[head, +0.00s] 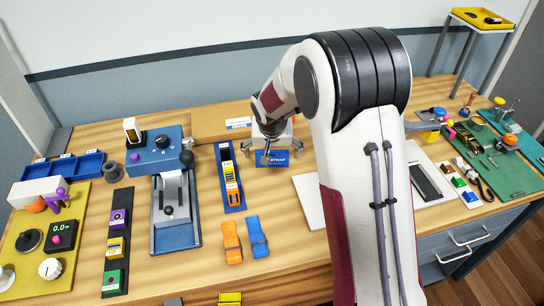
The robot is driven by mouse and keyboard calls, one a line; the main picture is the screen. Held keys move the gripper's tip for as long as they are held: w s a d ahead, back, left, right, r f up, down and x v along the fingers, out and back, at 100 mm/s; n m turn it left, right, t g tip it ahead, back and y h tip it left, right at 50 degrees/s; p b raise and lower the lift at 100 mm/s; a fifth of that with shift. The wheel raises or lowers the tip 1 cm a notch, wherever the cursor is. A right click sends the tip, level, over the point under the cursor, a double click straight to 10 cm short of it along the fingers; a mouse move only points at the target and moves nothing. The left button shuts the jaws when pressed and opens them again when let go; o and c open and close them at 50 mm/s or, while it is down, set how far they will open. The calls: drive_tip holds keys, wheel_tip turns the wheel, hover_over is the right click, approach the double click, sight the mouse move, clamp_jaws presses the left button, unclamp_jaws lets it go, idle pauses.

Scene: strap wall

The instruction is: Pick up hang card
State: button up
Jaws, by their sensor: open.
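My gripper (276,152) is in the head view at the back middle of the table, pointing down over a blue block marked STRAP (272,160). It is open; I see nothing between its fingers. I cannot tell whether it touches the block. No object is clearly readable as the hang card. A narrow blue tray (240,207) to the left of my gripper holds small yellow, white and orange labelled pieces (230,178), which may be cards. My arm hides part of the table to the right of the gripper.
An orange strap piece (232,241) and a blue one (257,238) lie in front. A blue press-like device (170,190) stands to the left, beside a dark strip with coloured blocks (116,248). A cardboard box (212,123) is behind. Bare wood (285,225) lies front middle.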

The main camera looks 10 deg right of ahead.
sight(272, 153)
drive_tip(key=shift+x, duration=1.6)
drive_tip(key=c, duration=0.8)
